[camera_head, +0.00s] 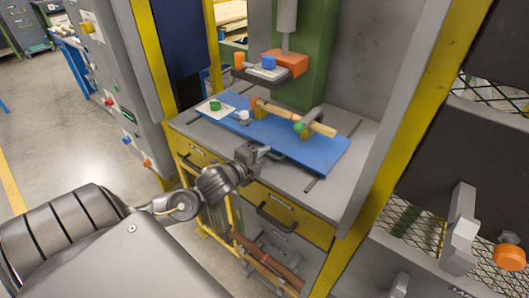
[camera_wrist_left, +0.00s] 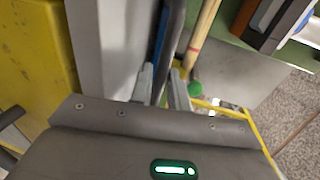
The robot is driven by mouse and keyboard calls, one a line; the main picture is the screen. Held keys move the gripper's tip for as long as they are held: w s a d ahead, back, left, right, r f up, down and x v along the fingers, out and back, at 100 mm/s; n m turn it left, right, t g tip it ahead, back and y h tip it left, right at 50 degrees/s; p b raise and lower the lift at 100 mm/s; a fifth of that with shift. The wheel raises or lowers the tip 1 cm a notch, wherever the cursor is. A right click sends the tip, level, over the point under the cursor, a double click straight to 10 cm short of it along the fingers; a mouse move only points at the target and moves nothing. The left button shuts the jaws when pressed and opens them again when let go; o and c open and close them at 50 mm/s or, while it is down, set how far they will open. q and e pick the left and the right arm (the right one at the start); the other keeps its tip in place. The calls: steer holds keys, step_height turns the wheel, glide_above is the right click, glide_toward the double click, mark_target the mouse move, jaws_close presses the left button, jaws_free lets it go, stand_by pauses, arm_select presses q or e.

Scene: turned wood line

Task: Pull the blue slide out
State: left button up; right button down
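The blue slide (camera_head: 305,148) is a long flat board lying on the grey machine table in the head view. A wooden spindle (camera_head: 295,117) lies above it on supports, with a green knob (camera_head: 299,127) beside it. My left gripper (camera_head: 264,150) is at the slide's front edge, by a dark handle-like bar. In the left wrist view the two fingers (camera_wrist_left: 163,82) stand on either side of a dark bar (camera_wrist_left: 174,40), with the blue slide (camera_wrist_left: 161,38) seen edge-on beyond. Whether the fingers press on the bar is unclear. My right gripper is not in view.
Yellow drawers (camera_head: 290,208) with dark handles are below the table (camera_head: 335,190). A green column (camera_head: 310,60) and an orange-topped head (camera_head: 287,62) stand behind the slide. A yellow post (camera_head: 405,135) bounds the right side. The floor (camera_head: 45,150) at left is clear.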

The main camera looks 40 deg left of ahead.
arm_select(q)
steer(key=shift+w+f, duration=0.15)
steer(key=shift+w, duration=0.4)
jaws_close()
